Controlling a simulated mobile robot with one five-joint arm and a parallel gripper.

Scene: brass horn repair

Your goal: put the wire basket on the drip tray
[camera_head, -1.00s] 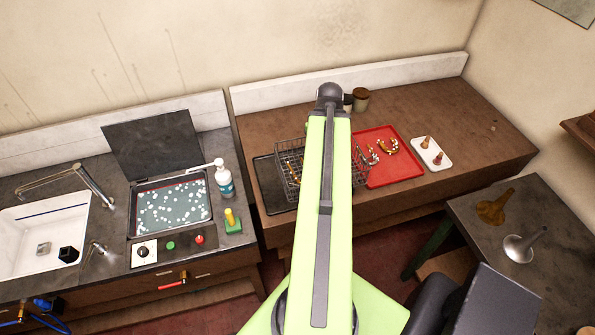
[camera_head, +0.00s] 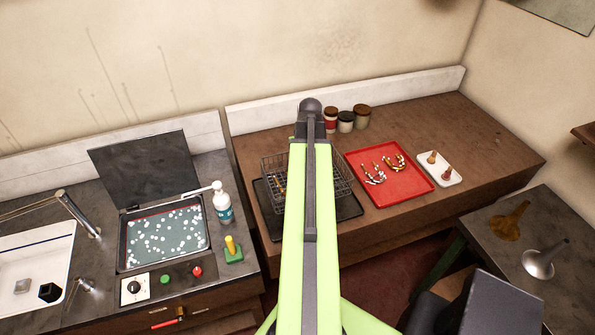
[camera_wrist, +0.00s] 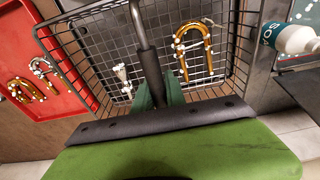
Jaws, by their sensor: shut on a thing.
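The wire basket (camera_head: 342,182), a grey mesh box, is over the dark flat drip tray (camera_head: 347,208) on the brown bench in the head view. My arm covers the middle of both. I cannot tell whether the basket touches the tray or hangs just above it. In the wrist view the basket (camera_wrist: 98,60) fills the upper middle, with a brass U-shaped tube (camera_wrist: 207,50) and a smaller whitish part (camera_wrist: 123,80) inside. My gripper (camera_wrist: 160,92), with green fingers, is shut on the basket's dark upright handle (camera_wrist: 145,50). The fingertips are hidden in the head view.
A red tray (camera_head: 405,189) with U-shaped tubes lies close right of the basket. A white tray (camera_head: 440,180) and several jars (camera_head: 346,122) stand beyond. On the left counter are the open cleaning tank (camera_head: 165,238) and a bottle (camera_head: 222,205). The bench's right end is clear.

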